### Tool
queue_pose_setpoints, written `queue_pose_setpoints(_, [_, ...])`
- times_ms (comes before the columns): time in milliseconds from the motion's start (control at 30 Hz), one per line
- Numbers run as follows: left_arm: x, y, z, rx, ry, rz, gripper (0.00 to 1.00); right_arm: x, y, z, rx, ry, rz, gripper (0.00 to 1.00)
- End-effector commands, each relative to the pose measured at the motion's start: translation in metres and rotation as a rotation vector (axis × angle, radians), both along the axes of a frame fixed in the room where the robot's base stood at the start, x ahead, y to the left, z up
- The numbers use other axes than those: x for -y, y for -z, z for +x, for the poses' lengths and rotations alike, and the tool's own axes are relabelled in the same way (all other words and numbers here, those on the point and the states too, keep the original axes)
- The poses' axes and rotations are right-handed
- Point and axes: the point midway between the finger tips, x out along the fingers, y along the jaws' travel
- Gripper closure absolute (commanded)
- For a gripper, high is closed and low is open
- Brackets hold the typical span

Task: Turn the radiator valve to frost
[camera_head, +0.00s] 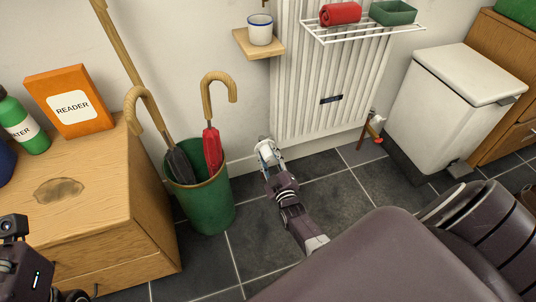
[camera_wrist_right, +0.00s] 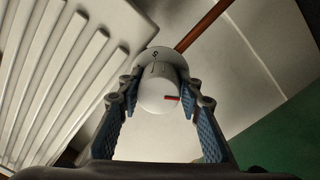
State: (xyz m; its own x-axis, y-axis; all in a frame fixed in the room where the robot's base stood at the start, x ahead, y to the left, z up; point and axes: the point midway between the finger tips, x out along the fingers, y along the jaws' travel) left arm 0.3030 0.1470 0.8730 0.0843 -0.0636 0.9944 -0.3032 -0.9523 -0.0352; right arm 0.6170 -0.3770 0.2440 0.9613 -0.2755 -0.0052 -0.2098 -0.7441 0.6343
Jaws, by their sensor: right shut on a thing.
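The white radiator valve (camera_head: 264,145) sits at the lower left corner of the white ribbed radiator (camera_head: 300,80). In the right wrist view the valve knob (camera_wrist_right: 158,92) is a rounded white cylinder with a red mark on its face and a digit on the collar behind it, possibly a 5. My right gripper (camera_head: 269,155) is shut on the knob, one blue-padded finger on each side; it also shows in the right wrist view (camera_wrist_right: 160,88). Only part of my left arm's end (camera_head: 25,265) shows at the lower left; its fingers cannot be made out.
A green bucket (camera_head: 205,210) with umbrellas stands close left of my right gripper. A wooden cabinet (camera_head: 85,200) is further left. A white pedal bin (camera_head: 450,90) stands right of the radiator. A copper pipe (camera_wrist_right: 203,25) runs behind the valve. Dark floor tiles are clear below the radiator.

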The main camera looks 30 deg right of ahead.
Motion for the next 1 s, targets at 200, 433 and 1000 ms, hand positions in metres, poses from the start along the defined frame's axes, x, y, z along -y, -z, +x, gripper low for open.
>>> queue_pose_setpoints(200, [0.0, 0.0, 0.0, 0.0, 0.0, -0.002, 1.0, -0.001, 0.001, 0.0, -0.003, -0.001, -0.002, 0.91])
queue_pose_setpoints(433, [0.0, 0.0, 0.0, 0.0, 0.0, -0.002, 1.0, 0.0, 0.001, 0.0, -0.002, -0.001, 0.0, 0.5])
queue_pose_setpoints(1000, [0.0, 0.0, 0.0, 0.0, 0.0, -0.001, 1.0, -0.012, 0.002, -0.04, -0.004, 0.0, 0.001, 0.5])
